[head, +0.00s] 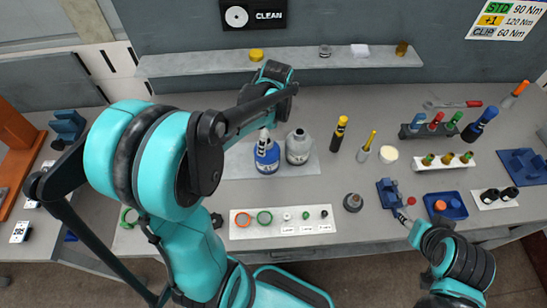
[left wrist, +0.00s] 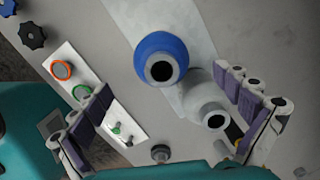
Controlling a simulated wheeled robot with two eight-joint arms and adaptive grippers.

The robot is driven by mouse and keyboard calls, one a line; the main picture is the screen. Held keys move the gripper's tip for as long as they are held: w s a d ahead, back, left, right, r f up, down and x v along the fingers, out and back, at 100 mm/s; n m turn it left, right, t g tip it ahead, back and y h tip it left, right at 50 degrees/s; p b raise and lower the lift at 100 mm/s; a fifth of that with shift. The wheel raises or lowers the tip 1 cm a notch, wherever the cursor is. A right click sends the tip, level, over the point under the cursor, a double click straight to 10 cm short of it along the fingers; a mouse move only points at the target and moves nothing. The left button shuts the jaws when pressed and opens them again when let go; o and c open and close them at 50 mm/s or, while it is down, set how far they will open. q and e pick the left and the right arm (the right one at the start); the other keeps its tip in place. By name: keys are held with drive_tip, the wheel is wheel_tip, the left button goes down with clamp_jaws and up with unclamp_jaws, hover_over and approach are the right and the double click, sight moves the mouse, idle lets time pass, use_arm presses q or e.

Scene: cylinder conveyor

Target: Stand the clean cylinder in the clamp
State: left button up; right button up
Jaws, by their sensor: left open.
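Two cylinders with open necks stand upright side by side on a pale mat (head: 235,165). One is blue (head: 266,163) and the other is grey (head: 298,151). I cannot tell which is the clean one. In the left wrist view the blue cylinder (left wrist: 150,50) and the grey cylinder (left wrist: 200,95) lie below my left gripper (left wrist: 168,98), whose fingers are spread and empty. A blue fixture (head: 68,124) at the far left may be the clamp; I cannot be sure. My right gripper (head: 408,218) is near a small blue block (head: 388,190); its fingers are unclear.
A white panel with rings and plugs (head: 282,232) lies in front of the cylinders. Several tools and racks crowd the right side, including a blue tray (head: 446,211). A shelf (head: 200,64) runs along the back under a CLEAN sign (head: 253,14).

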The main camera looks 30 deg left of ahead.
sight(267, 154)
use_arm(q)
drive_tip(key=shift+w+a+f, duration=0.15)
drive_tip(key=shift+w+f, duration=0.05)
drive_tip(key=shift+f, duration=0.2)
drive_tip(key=shift+f+m, duration=0.3)
drive_tip(key=shift+f, duration=0.05)
drive_tip(key=f, duration=0.2)
drive_tip(key=f+b, duration=0.1)
drive_tip(key=f, duration=0.1)
drive_tip(key=f+b, duration=0.1)
drive_tip(key=f, duration=0.2)
drive_tip(key=shift+s+a, duration=0.1)
drive_tip(key=shift+a, duration=0.25)
drive_tip(key=c, duration=1.9)
drive_tip(key=shift+r, duration=0.15)
